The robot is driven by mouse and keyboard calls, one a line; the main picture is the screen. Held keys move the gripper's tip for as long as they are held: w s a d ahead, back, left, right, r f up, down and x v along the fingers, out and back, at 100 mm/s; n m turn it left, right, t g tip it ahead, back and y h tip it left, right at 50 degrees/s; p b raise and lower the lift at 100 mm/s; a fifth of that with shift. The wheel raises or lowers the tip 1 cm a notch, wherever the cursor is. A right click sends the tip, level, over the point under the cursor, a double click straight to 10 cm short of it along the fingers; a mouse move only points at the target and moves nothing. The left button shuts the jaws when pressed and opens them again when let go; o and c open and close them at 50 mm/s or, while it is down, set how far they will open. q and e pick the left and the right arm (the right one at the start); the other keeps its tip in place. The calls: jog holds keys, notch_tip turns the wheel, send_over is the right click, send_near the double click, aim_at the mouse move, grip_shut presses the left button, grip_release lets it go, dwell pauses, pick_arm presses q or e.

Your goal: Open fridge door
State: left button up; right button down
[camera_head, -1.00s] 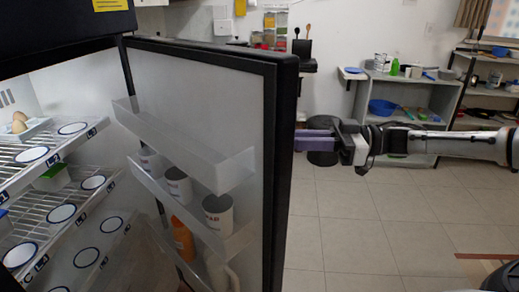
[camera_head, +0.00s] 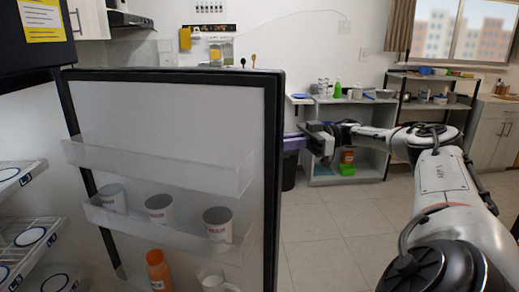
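The fridge door (camera_head: 180,125) stands open, its inner face toward me. Its dark-edged free side is at the picture's centre. Part of the fridge's inside, with wire shelves (camera_head: 28,240), shows at the lower left. My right gripper (camera_head: 294,142) has purple fingers at the outer side of the door's free edge. Their tips are partly hidden behind the edge. I cannot see the handle, nor whether the fingers are closed on anything. My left gripper is not in view.
Door racks hold white mugs (camera_head: 160,208) and an orange bottle (camera_head: 158,270). A grey shelf unit (camera_head: 345,170) and a dark rack (camera_head: 430,98) stand at the back wall. Tiled floor (camera_head: 330,235) is clear right of the door.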

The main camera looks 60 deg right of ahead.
jog(key=shift+w+d, duration=0.15)
jog(key=shift+d, duration=0.1)
jog(key=c, duration=1.7)
grip_release()
jog(key=shift+w, duration=0.1)
jog(key=shift+c, duration=0.2)
jog(key=shift+r, duration=0.15)
